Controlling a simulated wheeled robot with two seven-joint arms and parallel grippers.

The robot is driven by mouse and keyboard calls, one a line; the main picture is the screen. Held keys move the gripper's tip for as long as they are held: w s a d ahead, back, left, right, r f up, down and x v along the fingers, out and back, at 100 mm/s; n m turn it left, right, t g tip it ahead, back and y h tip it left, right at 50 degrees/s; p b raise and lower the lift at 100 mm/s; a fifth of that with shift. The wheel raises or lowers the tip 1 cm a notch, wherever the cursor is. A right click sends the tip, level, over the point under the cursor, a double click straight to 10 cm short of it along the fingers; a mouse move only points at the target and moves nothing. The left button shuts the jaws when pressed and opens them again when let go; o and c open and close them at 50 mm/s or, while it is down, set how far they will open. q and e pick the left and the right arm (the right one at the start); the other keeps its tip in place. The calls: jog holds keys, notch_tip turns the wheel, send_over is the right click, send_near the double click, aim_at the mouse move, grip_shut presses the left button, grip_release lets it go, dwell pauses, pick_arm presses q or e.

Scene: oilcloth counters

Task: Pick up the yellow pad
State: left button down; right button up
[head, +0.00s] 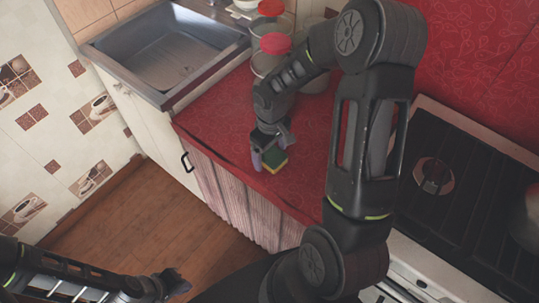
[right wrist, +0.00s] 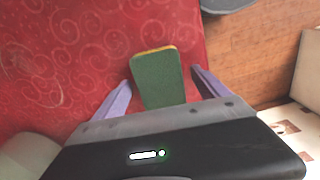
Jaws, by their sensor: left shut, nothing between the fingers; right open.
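The yellow pad (head: 275,162) lies on the red oilcloth counter near its front edge, with a green layer and a yellow layer showing. My right gripper (head: 269,151) is open right at the pad, partly hiding it. In the right wrist view the pad (right wrist: 160,80) shows its green face with a thin yellow edge at the far end. It sits between the two spread purple fingers, with a gap visible on each side. My left gripper (head: 174,282) is shut and empty, low over the wooden floor, away from the counter.
The red counter (head: 214,113) is clear around the pad. Several red-lidded jars (head: 271,54) stand behind my right gripper. A metal sink (head: 165,50) is at the left, a stove (head: 452,170) at the right. The counter's front edge drops to the floor (head: 150,215).

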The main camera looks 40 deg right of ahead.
aim_at(271, 154)
jog(key=c, duration=1.4)
notch_tip(271, 154, up, 10)
jog(key=shift+r+b, duration=0.1)
jog(key=shift+b, duration=0.45)
jog(key=o, duration=0.8)
jog(key=c, duration=0.7)
jog(key=shift+f, duration=0.2)
